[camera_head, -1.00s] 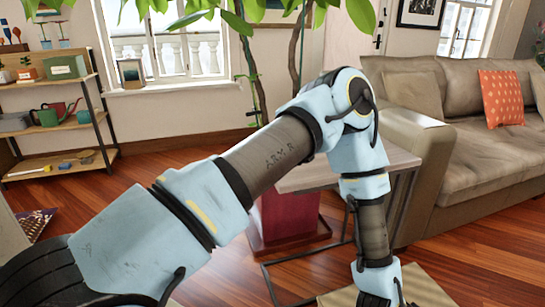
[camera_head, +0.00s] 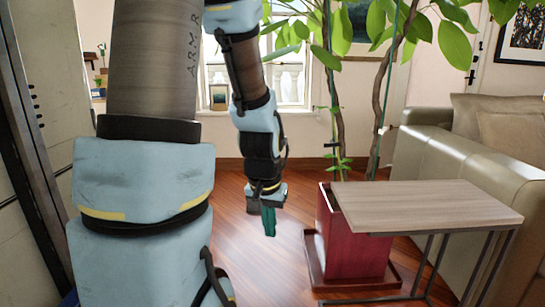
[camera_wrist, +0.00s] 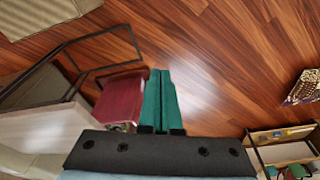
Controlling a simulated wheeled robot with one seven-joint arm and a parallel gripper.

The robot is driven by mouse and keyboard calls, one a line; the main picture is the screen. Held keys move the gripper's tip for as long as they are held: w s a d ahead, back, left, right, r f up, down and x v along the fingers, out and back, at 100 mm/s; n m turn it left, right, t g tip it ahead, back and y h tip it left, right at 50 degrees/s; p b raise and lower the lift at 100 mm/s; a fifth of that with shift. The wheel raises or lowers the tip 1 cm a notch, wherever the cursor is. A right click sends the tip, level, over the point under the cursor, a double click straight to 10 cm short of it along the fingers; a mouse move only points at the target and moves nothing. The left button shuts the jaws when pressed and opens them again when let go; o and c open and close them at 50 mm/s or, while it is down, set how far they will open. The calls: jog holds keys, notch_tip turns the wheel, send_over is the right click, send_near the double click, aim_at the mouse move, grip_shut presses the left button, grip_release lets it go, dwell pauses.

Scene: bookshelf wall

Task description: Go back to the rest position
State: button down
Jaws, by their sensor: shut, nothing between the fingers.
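My gripper (camera_head: 269,220) hangs at the end of my raised arm in the middle of the head view, with its green fingers pointing down above the wooden floor. In the wrist view its two green fingers (camera_wrist: 161,90) lie side by side, shut and empty. It touches nothing that I can see.
A small wood-topped side table (camera_head: 430,205) stands at the right, by a red planter (camera_head: 350,240) with a leafy plant. A beige sofa (camera_head: 425,150) is behind it. The shelf (camera_wrist: 285,150) shows at the wrist view's lower right. Wooden floor (camera_head: 275,270) below my gripper is clear.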

jog(key=s+a+r+n, duration=0.2)
jog(key=a+r, duration=0.1)
jog(key=a, duration=0.3)
notch_tip(320, 180, up, 20)
jog(key=s+p, duration=0.1)
jog(key=p, duration=1.8)
jog(key=shift+a+f+y+p, duration=0.2)
jog(key=shift+y+p, duration=0.1)
jog(key=shift+p, duration=0.05)
